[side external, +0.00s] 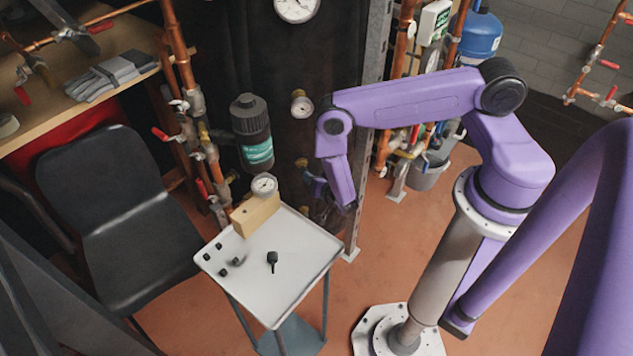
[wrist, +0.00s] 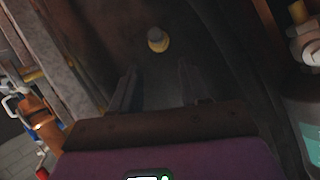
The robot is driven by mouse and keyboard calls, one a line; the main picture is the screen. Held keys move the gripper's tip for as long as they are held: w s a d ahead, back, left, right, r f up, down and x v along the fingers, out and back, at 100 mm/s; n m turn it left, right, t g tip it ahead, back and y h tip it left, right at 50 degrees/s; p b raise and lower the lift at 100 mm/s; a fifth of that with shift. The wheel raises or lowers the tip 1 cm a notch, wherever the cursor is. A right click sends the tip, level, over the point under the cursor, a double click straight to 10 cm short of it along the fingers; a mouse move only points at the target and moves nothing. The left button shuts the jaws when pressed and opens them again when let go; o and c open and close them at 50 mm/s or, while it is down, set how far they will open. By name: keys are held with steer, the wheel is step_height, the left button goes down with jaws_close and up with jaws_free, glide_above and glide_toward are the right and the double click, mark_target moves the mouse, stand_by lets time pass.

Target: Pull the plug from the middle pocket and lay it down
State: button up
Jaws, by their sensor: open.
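Several smaller black pieces (side external: 224,272) are grouped on the left of the tabletop. I cannot tell which piece is the task's plug, and no middle pocket can be made out. My gripper (side external: 311,182) is beyond the table's back edge, well away from these pieces. In the wrist view my gripper (wrist: 156,85) has its fingers apart with nothing between them, facing a dark surface. No plug shows in that view.
A wooden block (side external: 255,214) stands at the table's back left, with a round gauge (side external: 264,186) at it. A dark bottle (side external: 252,132) and copper pipes are behind. A black chair (side external: 125,225) is left. The wrist view shows a brass fitting (wrist: 157,40) ahead.

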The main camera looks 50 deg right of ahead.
mark_target(303, 168)
steer(key=f+x, duration=0.1)
steer(key=x, duration=0.8)
steer(key=shift+f, duration=0.25)
steer(key=c, duration=0.8)
steer(key=o, duration=1)
steer(key=shift+o, duration=0.2)
